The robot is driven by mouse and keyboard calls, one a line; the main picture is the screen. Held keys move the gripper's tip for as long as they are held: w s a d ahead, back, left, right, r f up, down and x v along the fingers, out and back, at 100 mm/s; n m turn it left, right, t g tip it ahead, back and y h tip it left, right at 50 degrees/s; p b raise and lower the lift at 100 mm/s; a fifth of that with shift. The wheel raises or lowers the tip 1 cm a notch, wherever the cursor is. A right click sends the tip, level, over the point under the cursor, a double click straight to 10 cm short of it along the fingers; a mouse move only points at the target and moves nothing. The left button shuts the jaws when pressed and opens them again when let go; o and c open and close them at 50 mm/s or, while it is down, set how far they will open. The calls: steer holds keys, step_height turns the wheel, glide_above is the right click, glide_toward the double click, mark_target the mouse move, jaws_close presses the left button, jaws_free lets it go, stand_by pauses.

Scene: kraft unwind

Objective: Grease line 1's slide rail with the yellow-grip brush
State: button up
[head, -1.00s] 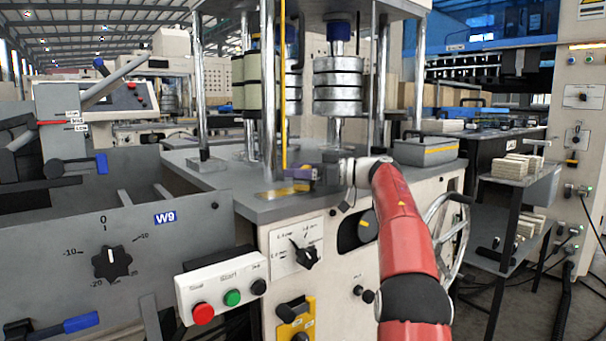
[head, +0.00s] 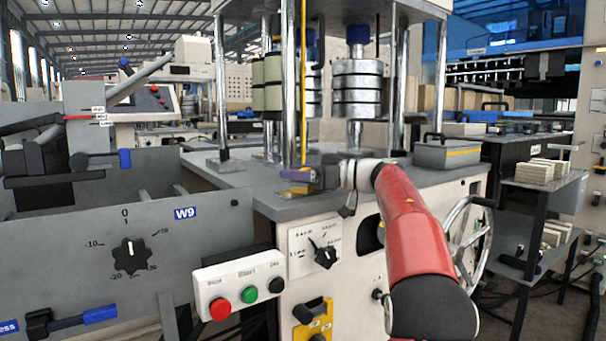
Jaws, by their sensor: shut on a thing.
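My gripper (head: 314,177) is over the front left corner of the grey machine bed, at the end of my red arm. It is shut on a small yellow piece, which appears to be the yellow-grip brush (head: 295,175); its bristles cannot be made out. A thin yellow upright (head: 303,80) rises just behind the jaws; I cannot tell whether it belongs to the brush or the machine. A flat gold-coloured strip (head: 292,191) lies on the bed just below the gripper. I cannot tell whether it is line 1's slide rail, or whether the brush touches it.
Chrome columns and stacked metal discs (head: 357,88) stand behind the gripper. A grey box (head: 450,154) sits on the bed at right, above a handwheel (head: 468,240). A button box (head: 238,285) and a W9 panel (head: 75,240) are in front at left.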

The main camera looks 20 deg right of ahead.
steer(key=shift+s+a, duration=0.4)
steer(key=shift+a, duration=0.75)
steer(key=shift+s+a, duration=0.35)
steer(key=shift+a, duration=0.8)
steer(key=shift+s+a, duration=0.4)
steer(key=shift+a, duration=0.75)
steer(key=shift+r+p, duration=0.15)
steer(key=shift+p, duration=0.3)
steer(key=shift+w, duration=0.15)
steer(key=d+p, duration=0.1)
steer(key=p, duration=0.1)
steer(key=shift+w+d+p, duration=0.25)
steer(key=shift+d+p, duration=0.05)
steer(key=shift+d, duration=0.1)
steer(key=shift+w+d, duration=0.15)
steer(key=shift+d, duration=0.25)
steer(key=shift+w+d+f, duration=0.15)
steer(key=shift+d, duration=0.3)
steer(key=shift+w+d+f, duration=0.1)
steer(key=shift+d, duration=0.3)
steer(key=shift+w+d, duration=0.55)
steer(key=shift+d, duration=1.1)
steer(key=shift+w+d, duration=0.5)
steer(key=shift+d, duration=1.1)
steer(key=shift+w+d, duration=0.55)
steer(key=shift+d, duration=1.1)
